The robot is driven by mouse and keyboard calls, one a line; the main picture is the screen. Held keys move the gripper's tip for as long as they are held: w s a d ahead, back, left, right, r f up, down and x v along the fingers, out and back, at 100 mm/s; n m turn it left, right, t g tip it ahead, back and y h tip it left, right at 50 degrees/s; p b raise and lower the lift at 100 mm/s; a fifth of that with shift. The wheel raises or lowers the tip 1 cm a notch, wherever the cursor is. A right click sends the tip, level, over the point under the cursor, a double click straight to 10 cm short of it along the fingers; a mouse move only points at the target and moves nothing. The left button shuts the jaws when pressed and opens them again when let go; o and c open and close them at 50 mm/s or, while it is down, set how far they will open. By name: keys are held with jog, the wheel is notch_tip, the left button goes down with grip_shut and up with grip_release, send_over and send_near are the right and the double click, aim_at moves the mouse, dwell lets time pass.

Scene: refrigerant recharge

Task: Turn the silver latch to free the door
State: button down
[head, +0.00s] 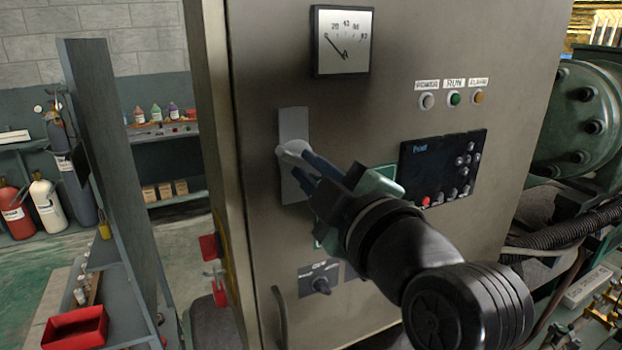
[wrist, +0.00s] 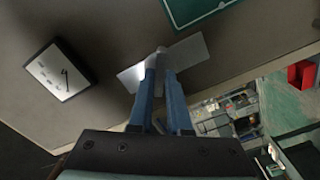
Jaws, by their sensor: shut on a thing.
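The silver latch (head: 293,150) sits on the upper left part of the cabinet door (head: 400,60), on an upright silver plate (head: 293,122). My gripper (head: 305,165) is at the latch, with its blue fingers shut on the latch's handle. In the wrist view the gripper (wrist: 162,70) reaches the latch knob (wrist: 161,51) in front of the silver plate (wrist: 190,54). The fingertips partly hide the handle, so its exact angle is hard to tell. The door looks closed against the cabinet.
A gauge (head: 342,41) is above the latch. A dark control panel (head: 443,168) and a rotary switch (head: 320,285) are on the door. A grey shelf post (head: 110,170) and a red bin (head: 75,328) stand to the left. Green machinery (head: 580,115) is at the right.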

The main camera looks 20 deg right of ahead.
jog(key=shift+n+b, duration=0.7)
jog(key=shift+n, duration=0.3)
jog(key=shift+n+b, duration=0.4)
jog(key=shift+b, duration=0.05)
jog(key=shift+n+b, duration=1.1)
jog(key=shift+n, duration=0.3)
jog(key=c, duration=0.9)
grip_release()
jog(key=shift+c, duration=0.2)
jog(key=shift+s, duration=0.1)
jog(key=s, duration=0.9)
jog(key=shift+d+b, duration=0.15)
jog(key=shift+b, duration=0.15)
